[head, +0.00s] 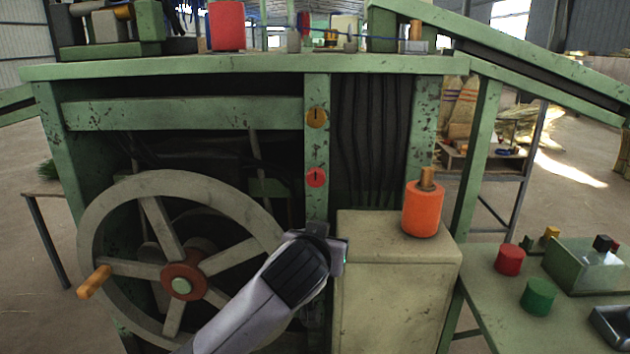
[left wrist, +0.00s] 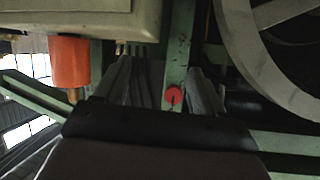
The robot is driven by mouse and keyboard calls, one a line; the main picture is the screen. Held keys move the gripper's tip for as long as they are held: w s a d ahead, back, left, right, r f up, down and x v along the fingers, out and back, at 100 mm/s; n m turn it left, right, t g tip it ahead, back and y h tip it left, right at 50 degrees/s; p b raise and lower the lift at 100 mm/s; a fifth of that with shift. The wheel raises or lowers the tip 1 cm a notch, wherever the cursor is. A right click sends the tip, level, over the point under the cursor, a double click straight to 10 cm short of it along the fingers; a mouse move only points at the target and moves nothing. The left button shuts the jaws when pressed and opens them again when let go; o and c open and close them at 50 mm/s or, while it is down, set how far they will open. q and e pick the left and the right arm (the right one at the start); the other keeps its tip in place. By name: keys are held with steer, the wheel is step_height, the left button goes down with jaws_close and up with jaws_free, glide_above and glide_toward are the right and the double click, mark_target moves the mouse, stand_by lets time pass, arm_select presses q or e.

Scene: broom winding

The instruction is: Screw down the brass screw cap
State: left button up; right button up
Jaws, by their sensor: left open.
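An orange spool (head: 423,210) stands upright on a beige box, with a brass-coloured piece (head: 427,178) on top. This looks like the brass screw cap, but its thread is too small to make out. In the left wrist view, which is upside down, the spool (left wrist: 70,62) is at the left and the brass piece (left wrist: 75,96) points downward. My left gripper (head: 338,250) is left of the box's front edge, lower than the spool and apart from it. Its fingers (left wrist: 162,82) are spread and empty. My right gripper is not in view.
A large spoked wheel (head: 182,270) with a wooden handle is at the left. A green post (head: 317,145) carries a yellow and a red knob. The beige box (head: 395,290) is close to my left gripper. A green side table (head: 495,310) with red and green cylinders is at the right.

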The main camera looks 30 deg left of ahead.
mark_target(315, 118)
arm_select(q)
steer(key=w+a+r+n+t+y, duration=0.2)
steer(key=r, duration=0.7)
steer(key=w+a+r+n+t+y, duration=0.1)
steer(key=w+a+r+n+y, duration=0.15)
steer(key=r, duration=0.75)
steer(key=shift+p+x, duration=0.3)
steer(key=shift+x, duration=3.3)
steer(key=shift+s+a, duration=0.1)
steer(key=c, duration=1.1)
